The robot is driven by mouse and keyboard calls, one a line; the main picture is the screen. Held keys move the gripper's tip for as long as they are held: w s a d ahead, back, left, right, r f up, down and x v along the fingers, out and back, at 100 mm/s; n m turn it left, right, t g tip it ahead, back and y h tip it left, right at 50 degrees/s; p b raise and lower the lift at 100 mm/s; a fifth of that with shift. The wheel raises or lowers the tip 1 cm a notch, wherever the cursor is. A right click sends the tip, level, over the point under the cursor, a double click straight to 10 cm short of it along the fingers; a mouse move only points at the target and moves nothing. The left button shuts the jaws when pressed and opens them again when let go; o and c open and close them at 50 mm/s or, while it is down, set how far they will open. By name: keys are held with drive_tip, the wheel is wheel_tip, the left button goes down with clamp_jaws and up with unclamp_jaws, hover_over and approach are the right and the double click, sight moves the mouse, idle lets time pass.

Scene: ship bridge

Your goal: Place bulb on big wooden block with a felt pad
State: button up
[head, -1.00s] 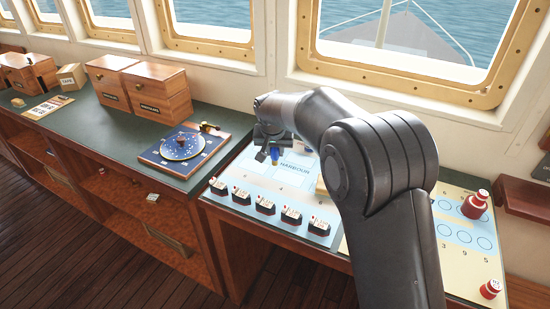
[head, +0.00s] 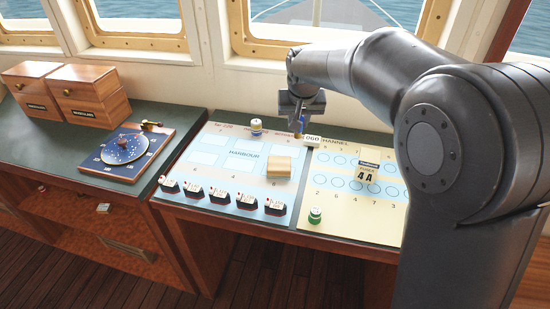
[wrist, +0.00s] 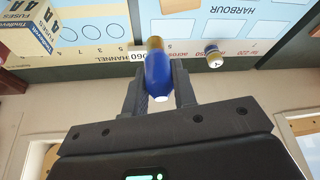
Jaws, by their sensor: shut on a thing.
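The bulb is a blue capsule with a brass-coloured end (wrist: 158,75). My gripper (wrist: 160,92) is shut on it, one finger on each side, with the brass end pointing away from the palm. In the head view my gripper (head: 297,118) hangs over the back edge of the boards, near the seam between the harbour board and the channel board; the bulb is mostly hidden there. A big tan wooden block (head: 279,168) sits on the right part of the harbour board, in front of my gripper and apart from it. It shows partly in the wrist view (wrist: 236,6). I cannot make out a felt pad.
A small blue-and-white capped piece (head: 256,126) stands at the harbour board's back. A fuse box (head: 368,168) and a green-topped piece (head: 315,215) stand on the channel board. Several black boat-like pieces (head: 220,199) line the front edge. The harbour board's middle is clear.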

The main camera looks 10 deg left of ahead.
drive_tip(key=s+d+r, duration=0.1)
drive_tip(key=s+d, duration=0.1)
drive_tip(key=d, duration=0.4)
hover_over(279, 163)
drive_tip(key=shift+m, duration=0.3)
wheel_tip(279, 163, down, 7)
drive_tip(key=shift+f, duration=1.95)
drive_tip(key=shift+f, duration=0.1)
drive_tip(key=o, duration=1)
drive_tip(key=shift+c, duration=0.2)
